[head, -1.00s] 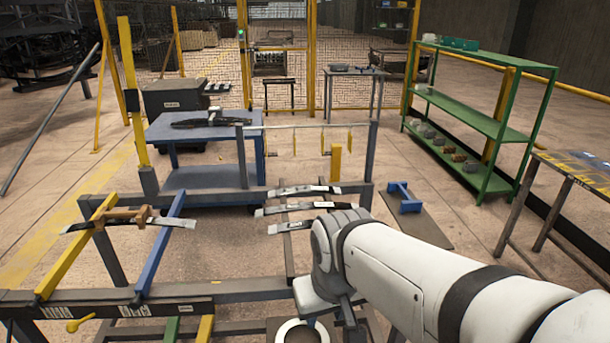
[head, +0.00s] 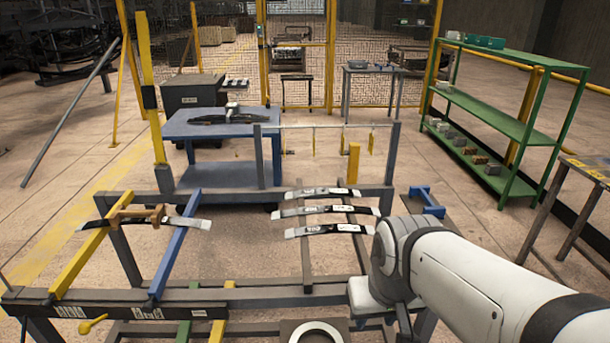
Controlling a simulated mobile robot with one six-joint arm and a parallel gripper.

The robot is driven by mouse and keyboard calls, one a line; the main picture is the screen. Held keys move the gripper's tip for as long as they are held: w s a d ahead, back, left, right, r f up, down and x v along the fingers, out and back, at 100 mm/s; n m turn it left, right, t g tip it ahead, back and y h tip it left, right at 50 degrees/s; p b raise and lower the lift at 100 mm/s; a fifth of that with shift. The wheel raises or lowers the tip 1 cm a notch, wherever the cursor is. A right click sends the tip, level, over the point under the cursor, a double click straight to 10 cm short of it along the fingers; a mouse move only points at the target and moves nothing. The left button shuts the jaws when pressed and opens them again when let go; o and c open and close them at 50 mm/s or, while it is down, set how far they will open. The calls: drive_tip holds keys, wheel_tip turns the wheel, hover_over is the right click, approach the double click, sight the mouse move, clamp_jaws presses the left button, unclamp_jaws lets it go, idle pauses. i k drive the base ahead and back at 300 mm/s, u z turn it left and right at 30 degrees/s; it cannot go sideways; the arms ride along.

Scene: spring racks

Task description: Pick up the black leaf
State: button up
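Several dark leaf springs with white labels and pale ends are in the head view; I cannot tell which is the black leaf. Three lie one behind another on the rack: a rear leaf (head: 323,192), a middle leaf (head: 324,211) and a front leaf (head: 329,230). Another dark leaf (head: 185,222) lies across the yellow and blue bars at left, with a brown wooden piece (head: 136,214) on it. A dark spring assembly (head: 222,119) sits on the blue table.
The grey rack frame (head: 232,293) crosses the front, with posts and a crossbar behind the three leaves. The blue table (head: 217,169) stands behind. A green shelf (head: 509,119) and a dark table (head: 592,168) stand at right.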

sight(292, 196)
drive_tip(key=i, duration=0.95)
drive_tip(key=z, duration=0.05)
